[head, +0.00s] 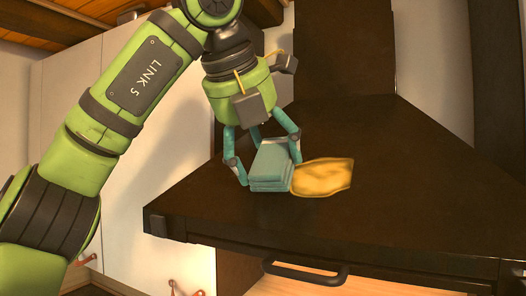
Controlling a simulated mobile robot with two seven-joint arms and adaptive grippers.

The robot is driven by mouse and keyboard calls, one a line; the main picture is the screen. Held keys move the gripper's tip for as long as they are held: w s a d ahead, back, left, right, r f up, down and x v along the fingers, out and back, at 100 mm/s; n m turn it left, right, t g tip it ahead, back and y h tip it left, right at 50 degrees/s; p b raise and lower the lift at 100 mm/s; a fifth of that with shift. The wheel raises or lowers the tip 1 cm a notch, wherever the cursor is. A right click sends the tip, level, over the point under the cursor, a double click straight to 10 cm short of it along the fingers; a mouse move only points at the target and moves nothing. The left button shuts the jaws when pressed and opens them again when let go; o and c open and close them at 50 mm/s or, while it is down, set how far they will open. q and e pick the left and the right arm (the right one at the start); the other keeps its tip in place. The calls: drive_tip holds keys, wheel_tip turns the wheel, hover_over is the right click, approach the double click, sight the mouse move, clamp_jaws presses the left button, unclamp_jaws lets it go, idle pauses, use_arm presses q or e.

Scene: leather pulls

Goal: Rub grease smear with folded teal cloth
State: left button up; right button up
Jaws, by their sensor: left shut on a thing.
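The folded teal cloth (270,168) is between the fingers of my left gripper (265,163), which is shut on it. The cloth is against or just over the sloping front of the dark range hood (400,190); I cannot tell if it presses on the surface. The yellow-brown grease smear (323,178) lies on the hood directly right of the cloth. The cloth's right edge meets or overlaps the smear's left end. My right gripper is not in view.
A dark handle bar (305,273) runs along the hood's front lower edge. Pale cabinet doors (125,225) with leather pulls stand at the left, behind my left arm. The hood's surface right of the smear is clear.

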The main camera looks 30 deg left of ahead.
sight(342, 179)
use_arm(q)
drive_tip(key=shift+x, duration=0.8)
drive_tip(key=shift+d, duration=0.1)
drive_tip(key=shift+w+d, duration=0.1)
drive_tip(key=shift+d, duration=2.5)
drive_tip(key=shift+w+d, duration=0.15)
drive_tip(key=shift+d, duration=2.5)
drive_tip(key=shift+s+a+f, duration=0.1)
drive_tip(key=shift+s+a, duration=0.05)
drive_tip(key=shift+a, duration=2.6)
drive_tip(key=shift+s+a, duration=0.15)
drive_tip(key=shift+a, duration=2.6)
